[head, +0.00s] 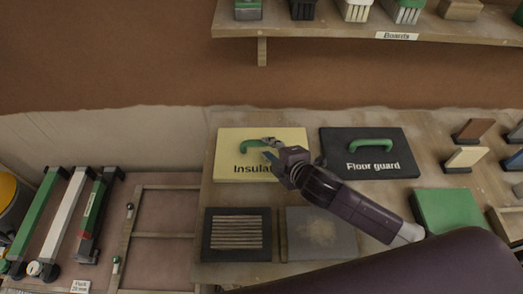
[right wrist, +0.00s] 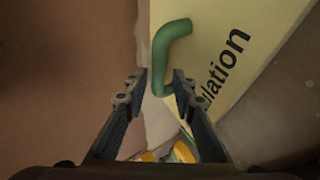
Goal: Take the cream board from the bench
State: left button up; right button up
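The cream board (head: 230,157) lies flat at the back left of the bench (head: 195,190), with "Insula..." printed on it and the rest hidden by my right gripper. It has a green bent handle (head: 251,144). My right gripper (head: 268,149) is over the board at the right end of the handle. In the right wrist view my fingers (right wrist: 157,90) are apart, with the handle (right wrist: 168,50) reaching down between their tips and the cream board (right wrist: 205,30) beyond. I cannot tell whether the fingers touch the handle. My left gripper is not in view.
A dark "Floor guard" board (head: 345,168) with a green handle lies just right of the cream board. A dark ribbed panel (head: 210,250) and a grey panel (head: 335,245) lie in front. A green panel (head: 450,210) and small blocks are at right. A shelf (head: 330,28) hangs above.

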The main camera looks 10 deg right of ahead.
aim_at(263, 144)
jog(key=p+x, duration=0.1)
jog(key=x, duration=0.4)
jog(key=shift+a+r, duration=0.15)
jog(key=shift+r, duration=0.05)
jog(key=shift+w+f, duration=0.1)
jog(key=shift+c, duration=0.7)
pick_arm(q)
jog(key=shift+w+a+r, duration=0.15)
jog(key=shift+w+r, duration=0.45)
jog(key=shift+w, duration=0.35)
pick_arm(e)
grip_shut()
